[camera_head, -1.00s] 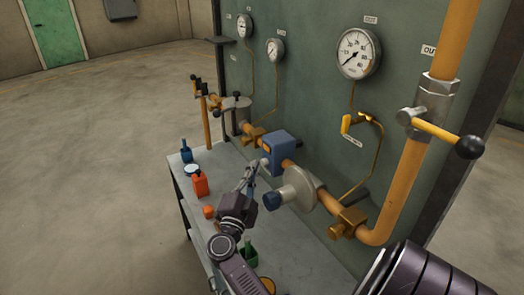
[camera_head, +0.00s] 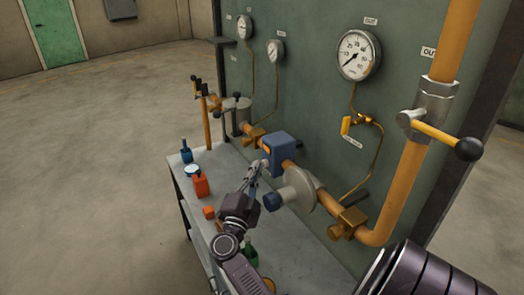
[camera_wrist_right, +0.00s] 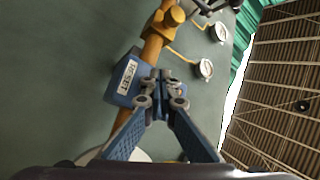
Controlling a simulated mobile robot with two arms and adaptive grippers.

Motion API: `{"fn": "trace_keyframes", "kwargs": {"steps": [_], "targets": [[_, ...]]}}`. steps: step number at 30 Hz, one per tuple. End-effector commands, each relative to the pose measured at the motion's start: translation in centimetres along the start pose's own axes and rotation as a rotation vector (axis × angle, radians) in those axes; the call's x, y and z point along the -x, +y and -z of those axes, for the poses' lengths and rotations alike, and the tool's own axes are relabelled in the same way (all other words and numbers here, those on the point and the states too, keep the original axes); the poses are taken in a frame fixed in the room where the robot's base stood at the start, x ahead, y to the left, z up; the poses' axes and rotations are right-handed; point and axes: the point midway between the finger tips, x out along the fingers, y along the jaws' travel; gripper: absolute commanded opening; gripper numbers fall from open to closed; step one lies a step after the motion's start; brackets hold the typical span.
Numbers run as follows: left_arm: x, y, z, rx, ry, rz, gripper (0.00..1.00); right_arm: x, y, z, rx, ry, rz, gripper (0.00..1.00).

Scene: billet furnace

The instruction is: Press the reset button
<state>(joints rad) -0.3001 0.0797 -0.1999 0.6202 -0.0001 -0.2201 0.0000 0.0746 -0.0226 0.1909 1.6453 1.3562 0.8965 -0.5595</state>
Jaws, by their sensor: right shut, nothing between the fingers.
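In the right wrist view the blue box (camera_wrist_right: 128,76) carries a white RESET label (camera_wrist_right: 125,77). My right gripper (camera_head: 262,170) is shut and empty, its fingertips at the near face of the box. In the right wrist view the gripper (camera_wrist_right: 158,88) overlaps the box's edge beside the label. The button itself is hidden or too small to make out, and I cannot tell whether the fingertips touch it. My left gripper is not in view.
The bench (camera_head: 226,162) below holds a blue bottle (camera_head: 186,152), a red container (camera_head: 200,186) and a green bottle (camera_head: 250,254). A yellow valve lever (camera_head: 440,134) projects at the right. Open floor lies left.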

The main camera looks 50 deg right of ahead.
Motion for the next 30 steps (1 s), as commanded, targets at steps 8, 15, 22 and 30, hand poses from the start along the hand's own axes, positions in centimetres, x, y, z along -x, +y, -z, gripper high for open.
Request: {"fn": "trace_keyframes", "kwargs": {"steps": [8, 15, 22, 30], "targets": [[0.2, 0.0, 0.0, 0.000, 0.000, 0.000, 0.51, -0.3, 0.2, 0.3, 0.001, 0.002, 0.000, 0.00], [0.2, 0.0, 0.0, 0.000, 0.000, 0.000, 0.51, -0.4, 0.3, 0.3, 0.001, 0.002, 0.000, 0.00], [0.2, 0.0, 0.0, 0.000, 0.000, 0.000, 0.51, -0.3, 0.2, 0.3, 0.001, 0.003, 0.000, 0.00], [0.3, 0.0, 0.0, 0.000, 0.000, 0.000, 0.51, 0.6, -0.4, -0.4, 0.000, 0.001, -0.002, 0.00]]}}
